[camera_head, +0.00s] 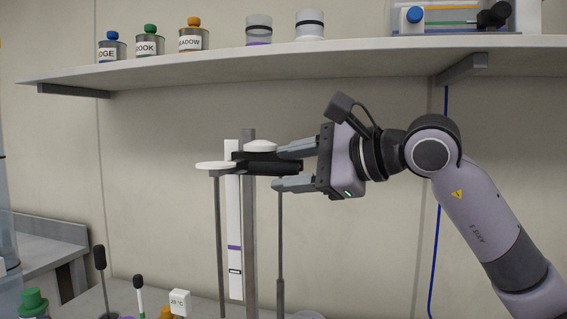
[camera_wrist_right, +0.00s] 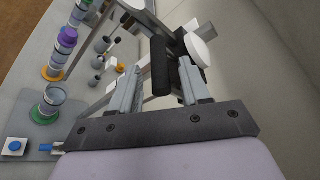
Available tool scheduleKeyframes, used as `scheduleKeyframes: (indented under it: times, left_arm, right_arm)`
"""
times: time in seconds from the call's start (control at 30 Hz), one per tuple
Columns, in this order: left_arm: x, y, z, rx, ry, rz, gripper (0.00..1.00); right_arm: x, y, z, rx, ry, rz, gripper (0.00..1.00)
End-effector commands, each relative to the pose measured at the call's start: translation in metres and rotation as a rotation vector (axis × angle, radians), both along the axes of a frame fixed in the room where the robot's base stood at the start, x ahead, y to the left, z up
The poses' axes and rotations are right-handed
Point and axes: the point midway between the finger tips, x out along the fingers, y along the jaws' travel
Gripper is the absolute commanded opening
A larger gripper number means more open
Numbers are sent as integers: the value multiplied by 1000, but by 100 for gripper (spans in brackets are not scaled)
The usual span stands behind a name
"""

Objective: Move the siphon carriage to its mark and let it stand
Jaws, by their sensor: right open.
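The siphon carriage (camera_head: 258,162) is a black block with a rod-like grip, high on an upright grey post (camera_head: 250,215) in the head view. White discs sit by it, one at left and one on top. A white scale strip (camera_head: 235,205) beside the post bears a purple band and, lower, a black-outlined mark (camera_head: 235,271). The carriage stands well above both. My right gripper (camera_head: 279,169) is open, its fingers above and below the carriage's grip. In the wrist view the black grip (camera_wrist_right: 159,68) lies between the fingers; contact cannot be told. My left gripper is not in view.
A shelf (camera_head: 330,58) with labelled tins (camera_head: 193,38) runs above my right arm. Below stand a thin black-topped probe (camera_head: 99,258), a small white display (camera_head: 180,302) and a green-capped bottle (camera_head: 33,302). The wrist view shows more bottles (camera_wrist_right: 50,102) at left.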

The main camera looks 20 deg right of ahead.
Motion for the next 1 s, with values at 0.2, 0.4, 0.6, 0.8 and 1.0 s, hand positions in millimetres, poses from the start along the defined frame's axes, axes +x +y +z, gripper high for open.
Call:
scheduleKeyframes:
  times: [0.2, 0.4, 0.6, 0.8, 1.0]
  left_arm:
    - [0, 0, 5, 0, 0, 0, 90]
    - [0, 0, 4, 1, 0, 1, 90]
    - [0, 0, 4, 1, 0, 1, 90]
    - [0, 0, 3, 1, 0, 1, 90]
    - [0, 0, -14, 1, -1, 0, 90]
  right_arm:
    - [13, 10, -3, 0, 0, 1, 46]
    - [13, 10, -4, 0, -1, -1, 46]
    - [13, 10, -4, 0, -1, -1, 0]
    - [13, 10, -6, 0, 0, -1, 0]
    - [13, 10, -26, -1, 3, 0, 0]
